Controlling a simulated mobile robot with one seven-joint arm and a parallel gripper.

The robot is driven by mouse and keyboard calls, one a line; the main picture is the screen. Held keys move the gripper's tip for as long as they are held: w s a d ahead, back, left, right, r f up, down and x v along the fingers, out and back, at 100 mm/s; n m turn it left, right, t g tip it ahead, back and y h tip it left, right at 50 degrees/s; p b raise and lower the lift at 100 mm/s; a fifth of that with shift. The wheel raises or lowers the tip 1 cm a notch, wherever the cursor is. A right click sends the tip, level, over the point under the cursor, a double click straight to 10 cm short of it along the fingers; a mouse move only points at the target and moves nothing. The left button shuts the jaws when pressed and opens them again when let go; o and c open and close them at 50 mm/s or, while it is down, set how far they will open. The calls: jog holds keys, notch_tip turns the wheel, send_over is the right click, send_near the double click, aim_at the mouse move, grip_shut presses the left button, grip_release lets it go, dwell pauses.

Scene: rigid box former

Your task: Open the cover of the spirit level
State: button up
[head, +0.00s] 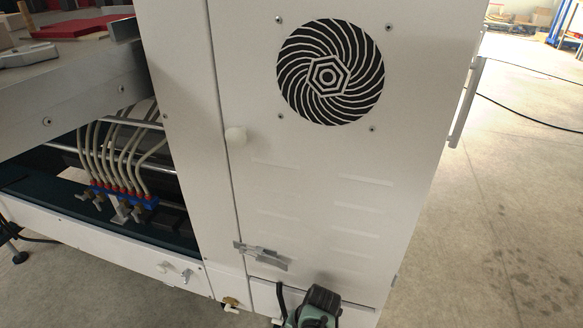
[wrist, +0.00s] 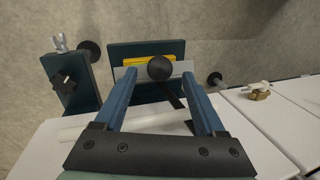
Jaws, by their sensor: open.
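In the wrist view, the spirit level shows as a yellow strip (wrist: 138,62) against a dark green plate (wrist: 120,50). A grey bar (wrist: 182,68), which appears to be its cover, lies across the front of the strip and hides part of it. A round black knob (wrist: 159,68) is on the bar. My gripper (wrist: 158,78) is open, with its two blue fingers apart on either side of the knob. Whether the fingertips touch the bar cannot be told. In the head view the level is not seen, and the fingers are not visible.
A dark block with a black knob (wrist: 66,82) and a wing nut (wrist: 60,44) stands left of the level. A brass valve (wrist: 258,95) is to the right. A white cabinet (head: 310,170) with a latch (head: 262,256) fills the head view's middle; open floor (head: 500,200) lies right.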

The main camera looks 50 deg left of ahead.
jog(key=p+v, duration=0.6)
jog(key=v, duration=0.5)
jog(key=shift+r, duration=0.15)
jog(key=shift+a, duration=0.1)
